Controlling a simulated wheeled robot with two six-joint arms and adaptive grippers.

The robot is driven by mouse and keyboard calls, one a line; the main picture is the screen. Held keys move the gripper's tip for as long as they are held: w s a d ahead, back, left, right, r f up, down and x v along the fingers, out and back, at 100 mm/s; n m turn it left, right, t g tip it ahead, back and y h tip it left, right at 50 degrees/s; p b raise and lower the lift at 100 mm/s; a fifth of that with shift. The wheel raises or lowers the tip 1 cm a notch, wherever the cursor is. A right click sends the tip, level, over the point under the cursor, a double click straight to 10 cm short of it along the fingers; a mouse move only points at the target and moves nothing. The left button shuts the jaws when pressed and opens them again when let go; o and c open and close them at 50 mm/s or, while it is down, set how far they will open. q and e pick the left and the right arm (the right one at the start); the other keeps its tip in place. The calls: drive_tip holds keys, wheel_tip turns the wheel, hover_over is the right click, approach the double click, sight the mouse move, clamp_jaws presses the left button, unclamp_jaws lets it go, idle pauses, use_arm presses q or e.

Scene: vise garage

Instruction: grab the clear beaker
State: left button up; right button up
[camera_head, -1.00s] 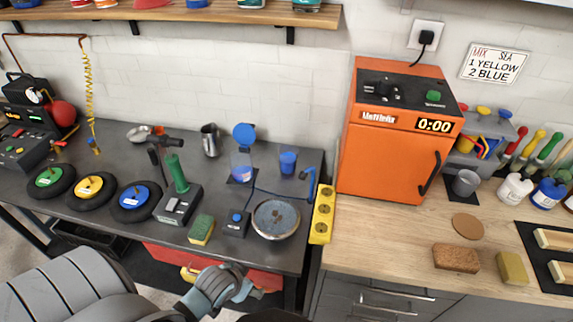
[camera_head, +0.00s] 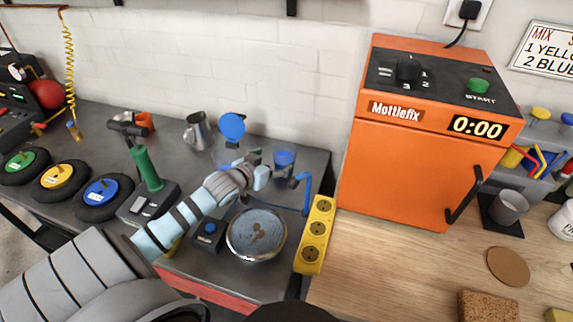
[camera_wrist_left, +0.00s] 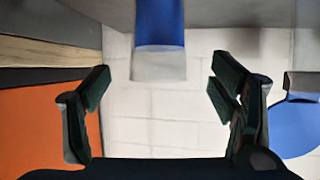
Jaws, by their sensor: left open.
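The clear beaker (camera_head: 284,160), with blue contents, stands towards the back right of the dark workbench. In the left wrist view the beaker (camera_wrist_left: 158,62) shows at the top centre, seemingly upside down, beyond the gap between the fingers. My left gripper (camera_head: 262,168) is just left of the beaker in the head view. Its fingers (camera_wrist_left: 160,88) are spread with nothing between them. The gripper partly hides a second clear vessel (camera_head: 224,157) under a blue disc (camera_head: 232,126). My right gripper is not in view.
A metal pan (camera_head: 256,235), a blue bent bar (camera_head: 306,190) and a yellow socket strip (camera_head: 316,235) are near the beaker. A metal jug (camera_head: 197,131) stands at the back left. The orange machine (camera_head: 410,160) rises to the right.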

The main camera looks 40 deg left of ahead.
sight(284, 163)
use_arm(q)
drive_tip(key=f, duration=0.2)
drive_tip(key=shift+s+f+b, duration=0.2)
drive_tip(key=shift+f+b, duration=0.1)
drive_tip(key=b+x, duration=0.3)
drive_tip(key=x, duration=0.4)
drive_tip(key=shift+w+f, duration=0.15)
drive_tip(key=shift+w, duration=0.4)
drive_tip(key=shift+c, duration=0.3)
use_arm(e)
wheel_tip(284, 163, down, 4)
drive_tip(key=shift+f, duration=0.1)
use_arm(q)
drive_tip(key=c, duration=1.4)
drive_tip(key=shift+r, duration=0.2)
